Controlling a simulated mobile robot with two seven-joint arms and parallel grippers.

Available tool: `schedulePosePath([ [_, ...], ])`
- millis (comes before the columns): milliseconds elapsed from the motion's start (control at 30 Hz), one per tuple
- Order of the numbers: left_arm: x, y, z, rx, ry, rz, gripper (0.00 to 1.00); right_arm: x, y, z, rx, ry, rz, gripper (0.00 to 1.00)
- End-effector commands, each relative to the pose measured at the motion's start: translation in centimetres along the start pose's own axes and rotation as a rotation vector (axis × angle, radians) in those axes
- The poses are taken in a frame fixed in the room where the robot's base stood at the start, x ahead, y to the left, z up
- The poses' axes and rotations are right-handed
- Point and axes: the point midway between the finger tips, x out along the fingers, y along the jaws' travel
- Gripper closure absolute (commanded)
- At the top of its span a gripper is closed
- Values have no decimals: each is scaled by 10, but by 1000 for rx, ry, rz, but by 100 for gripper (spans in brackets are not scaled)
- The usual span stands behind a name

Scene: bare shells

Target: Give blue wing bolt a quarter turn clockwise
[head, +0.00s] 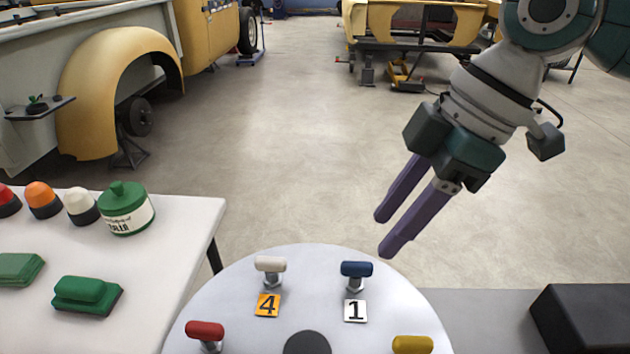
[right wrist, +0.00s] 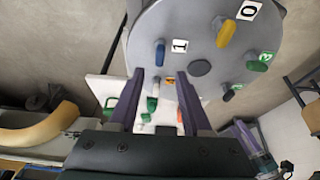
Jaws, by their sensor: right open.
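The blue wing bolt (head: 356,269) stands upright on the round grey-white disc (head: 262,290), behind a white tile marked 1 (head: 355,311). Its bar lies left to right in the head view. It also shows in the right wrist view (right wrist: 160,53), beyond the fingertips. My right gripper (head: 385,234) is open and empty, above and slightly right of the blue bolt, not touching it. Its two purple fingers also show in the right wrist view (right wrist: 160,77). A purple part at the lower right of that view seems to be my left gripper; its jaw state is unclear.
The disc also bears a white wing bolt (head: 270,265) by tile 4, a red one (head: 205,331) and a yellow one (head: 412,345). A white table (head: 180,225) at left holds a green jar (head: 126,209) and green blocks. A black box (head: 585,318) sits at right.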

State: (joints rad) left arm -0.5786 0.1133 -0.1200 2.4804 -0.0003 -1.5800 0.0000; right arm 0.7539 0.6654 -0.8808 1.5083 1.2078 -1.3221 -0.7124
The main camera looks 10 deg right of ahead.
Motion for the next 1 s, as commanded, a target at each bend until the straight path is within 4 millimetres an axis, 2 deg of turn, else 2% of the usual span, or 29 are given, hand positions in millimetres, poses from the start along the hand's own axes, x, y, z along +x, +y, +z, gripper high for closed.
schedulePosePath([
  [100,1,-2,1,5,-2,-4,50,25,-1,0,2,-1,-3,51],
  [300,4,-2,2,8,-3,-7,50,56,0,0,2,0,-1,51],
  [467,5,-3,3,9,-3,-8,50,67,0,0,0,-1,0,51],
  [700,5,-2,3,9,-3,-7,50,68,0,0,0,-1,1,51],
  [767,5,-2,3,9,-3,-7,50,68,0,0,0,-1,1,56],
  [1000,5,-2,3,6,-3,-5,50,67,0,0,1,-1,1,83],
])
